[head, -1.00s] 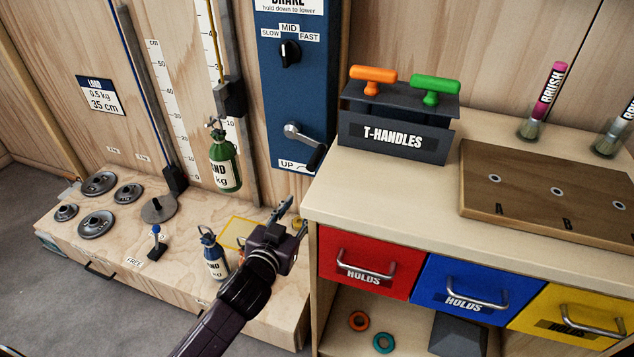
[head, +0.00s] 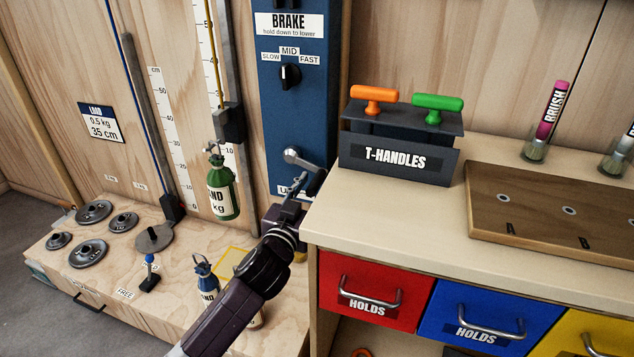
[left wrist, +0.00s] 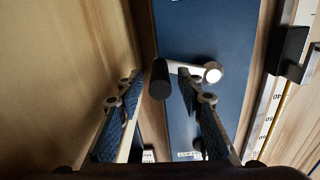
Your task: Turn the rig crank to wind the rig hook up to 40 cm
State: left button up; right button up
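The rig crank (head: 291,155) is a silver arm with a black grip, low on the blue brake panel (head: 290,112). My left gripper (head: 301,186) is just below the crank and partly covers it. In the left wrist view the crank's black grip (left wrist: 160,79) shows between the open fingers (left wrist: 160,103), near their tips; I cannot tell whether they touch it. My right gripper is out of view.
The wooden bench (head: 395,193) with a T-handles rack (head: 397,158) stands close right of the gripper. A blue bottle (head: 204,275) is partly hidden behind my left arm. Several grey weight discs (head: 94,212) sit on the low platform at left.

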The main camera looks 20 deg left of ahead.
pick_arm(q)
jog(key=shift+w, duration=1.05)
jog(key=shift+d, duration=0.1)
grip_shut()
